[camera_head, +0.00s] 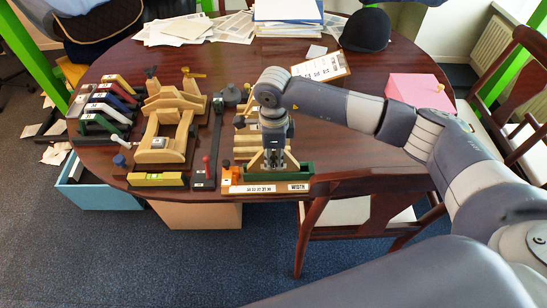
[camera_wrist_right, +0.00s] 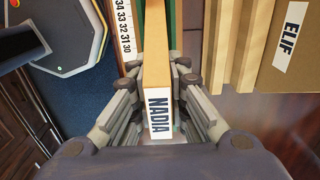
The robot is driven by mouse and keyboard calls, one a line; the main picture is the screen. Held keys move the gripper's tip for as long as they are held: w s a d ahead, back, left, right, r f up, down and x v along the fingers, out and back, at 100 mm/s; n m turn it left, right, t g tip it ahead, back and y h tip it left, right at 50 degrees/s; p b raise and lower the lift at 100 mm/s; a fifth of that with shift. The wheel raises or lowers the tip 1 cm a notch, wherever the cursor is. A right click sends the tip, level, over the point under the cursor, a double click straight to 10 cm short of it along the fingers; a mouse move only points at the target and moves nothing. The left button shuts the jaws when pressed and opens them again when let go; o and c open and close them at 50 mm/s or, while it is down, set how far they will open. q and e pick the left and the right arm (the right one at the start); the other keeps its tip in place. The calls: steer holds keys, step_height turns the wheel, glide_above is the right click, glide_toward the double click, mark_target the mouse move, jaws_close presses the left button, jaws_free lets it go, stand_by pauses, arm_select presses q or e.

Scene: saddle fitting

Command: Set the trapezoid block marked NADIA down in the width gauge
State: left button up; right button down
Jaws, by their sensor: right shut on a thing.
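The wooden trapezoid block marked NADIA (camera_wrist_right: 158,60) is upright between the fingers of my right gripper (camera_wrist_right: 160,110), its white label facing the wrist camera. In the head view my right gripper (camera_head: 272,163) points down over the width gauge (camera_head: 262,189), which has a pale front scale, a WIDTH label and a green channel. In the wrist view the gauge's number scale (camera_wrist_right: 125,30) and green channel lie under and beside the block's far end. Whether the block touches the gauge floor cannot be told. My left gripper is not in view.
A block marked ELIF (camera_wrist_right: 285,50) lies beside the gauge with other wooden pieces. A wooden frame (camera_head: 152,155), a yellow level (camera_head: 158,179) and several coloured clamp-like pieces (camera_head: 110,105) fill the left. A pink box (camera_head: 415,92) and clipboard (camera_head: 322,67) are behind my arm.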

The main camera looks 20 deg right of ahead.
stand_by(0.4)
steer(key=c, duration=1.5)
jaws_free()
steer(key=o, duration=0.4)
steer(key=shift+r, duration=0.1)
steer(key=shift+r+p, duration=1.2)
steer(key=shift+r, duration=1.2)
